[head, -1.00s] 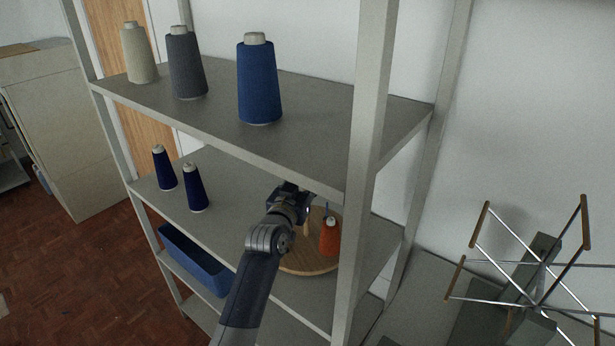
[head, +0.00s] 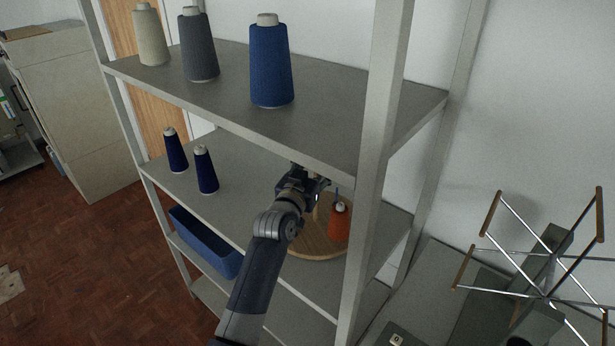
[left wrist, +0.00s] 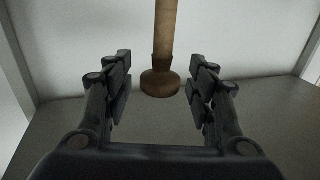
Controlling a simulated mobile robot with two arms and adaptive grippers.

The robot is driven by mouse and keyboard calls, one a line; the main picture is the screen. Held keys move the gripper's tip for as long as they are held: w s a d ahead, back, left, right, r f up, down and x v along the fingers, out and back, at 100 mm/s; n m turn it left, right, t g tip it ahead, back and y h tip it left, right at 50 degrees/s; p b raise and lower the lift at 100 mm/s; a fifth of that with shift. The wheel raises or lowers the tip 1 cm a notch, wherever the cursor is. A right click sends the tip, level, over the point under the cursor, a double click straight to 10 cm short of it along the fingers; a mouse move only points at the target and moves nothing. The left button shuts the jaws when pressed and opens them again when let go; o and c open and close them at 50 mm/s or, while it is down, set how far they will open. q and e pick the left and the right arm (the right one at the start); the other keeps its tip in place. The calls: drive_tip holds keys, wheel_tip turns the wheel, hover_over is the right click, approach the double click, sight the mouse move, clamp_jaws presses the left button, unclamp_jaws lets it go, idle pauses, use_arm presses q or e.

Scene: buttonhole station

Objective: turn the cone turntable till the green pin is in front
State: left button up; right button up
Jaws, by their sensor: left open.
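The turntable (head: 322,246) is a round wooden disc on the middle shelf, partly hidden by my left arm and the rack's front post. An orange-red cone (head: 339,224) stands on its right side, with a thin blue pin (head: 337,191) showing just above it. No green pin is visible. My left gripper (head: 318,182) is over the turntable's back left part. In the left wrist view a wooden post (left wrist: 165,35) with a round knob (left wrist: 160,84) shows between the open fingers of my left gripper (left wrist: 160,72), with gaps on both sides. My right gripper is not in view.
The upper shelf (head: 330,130) is close above my gripper and holds cream, grey and blue cones. Two dark blue cones (head: 206,170) stand left on the middle shelf. A blue bin (head: 205,243) sits below. The front post (head: 378,150) is right of my arm.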

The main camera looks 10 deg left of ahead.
use_arm(q)
drive_tip(key=v, duration=1.1)
drive_tip(key=shift+s, duration=0.1)
